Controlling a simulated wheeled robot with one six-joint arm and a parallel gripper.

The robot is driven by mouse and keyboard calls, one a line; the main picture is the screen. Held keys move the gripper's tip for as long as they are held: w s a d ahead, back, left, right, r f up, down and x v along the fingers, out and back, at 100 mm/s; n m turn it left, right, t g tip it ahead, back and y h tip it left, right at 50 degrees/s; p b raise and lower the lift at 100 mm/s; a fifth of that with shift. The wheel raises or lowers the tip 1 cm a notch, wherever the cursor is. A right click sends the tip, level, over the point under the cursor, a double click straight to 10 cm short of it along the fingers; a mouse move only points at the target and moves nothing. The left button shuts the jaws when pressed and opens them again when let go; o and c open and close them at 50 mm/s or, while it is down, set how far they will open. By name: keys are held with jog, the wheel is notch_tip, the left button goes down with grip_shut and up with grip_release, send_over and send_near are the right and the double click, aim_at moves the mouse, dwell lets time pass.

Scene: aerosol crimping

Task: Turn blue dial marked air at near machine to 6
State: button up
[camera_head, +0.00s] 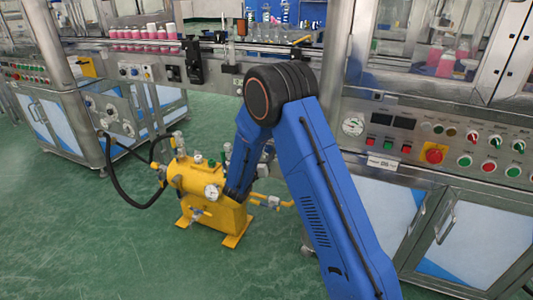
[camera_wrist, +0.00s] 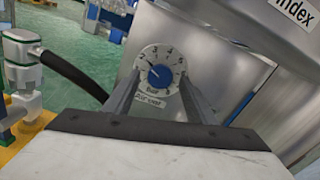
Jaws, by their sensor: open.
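In the wrist view the blue dial (camera_wrist: 160,77) sits in the middle of a round white scale plate (camera_wrist: 146,58) on a steel panel. Black numbers ring the plate, and a light mark on the knob seems to point to the upper left. The word at the bottom of the plate and the small label below it are too blurred to read surely. My gripper (camera_wrist: 160,85) is open, with one finger on each side of the dial. I cannot tell whether the fingers touch it. In the head view my arm hides the gripper and the dial.
A yellow pump unit (camera_head: 200,180) with a black hose (camera_head: 118,185) stands on the green floor left of my arm. The near machine's button panel (camera_head: 440,145) is on the right. A conveyor with pink bottles (camera_head: 145,33) is behind. Open floor lies at the front left.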

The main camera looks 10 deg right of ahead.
jog(key=shift+x, duration=0.8)
jog(key=c, duration=1.1)
jog(key=shift+o, duration=0.3)
